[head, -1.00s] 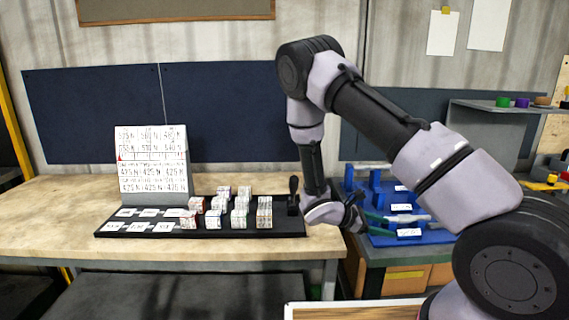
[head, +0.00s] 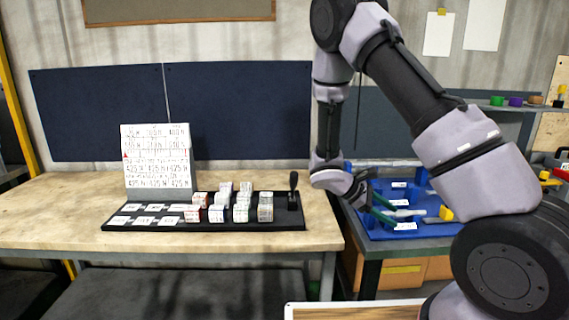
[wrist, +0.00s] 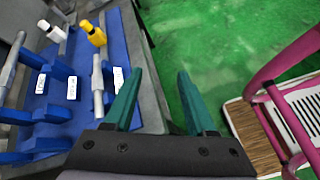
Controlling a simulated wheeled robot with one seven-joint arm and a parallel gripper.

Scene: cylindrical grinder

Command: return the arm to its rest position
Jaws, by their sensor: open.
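My gripper (wrist: 155,100) is open, with two green fingers apart and nothing between them in the wrist view. In the head view my gripper (head: 384,209) is at the end of my raised, bent arm, in front of the blue rack. The blue rack (wrist: 60,105) holds grey cylindrical workpieces (wrist: 97,86) on blue supports with white labels. In the wrist view the rack lies left of the fingers, and green floor (wrist: 210,50) shows beyond and to the right of them.
A wooden bench (head: 60,215) carries a black tray (head: 240,224) with several small labelled blocks, a black upright lever (head: 293,186) and a label board (head: 157,160). A pink frame (wrist: 285,95) stands at right in the wrist view. A shelf (head: 510,108) holds coloured pieces.

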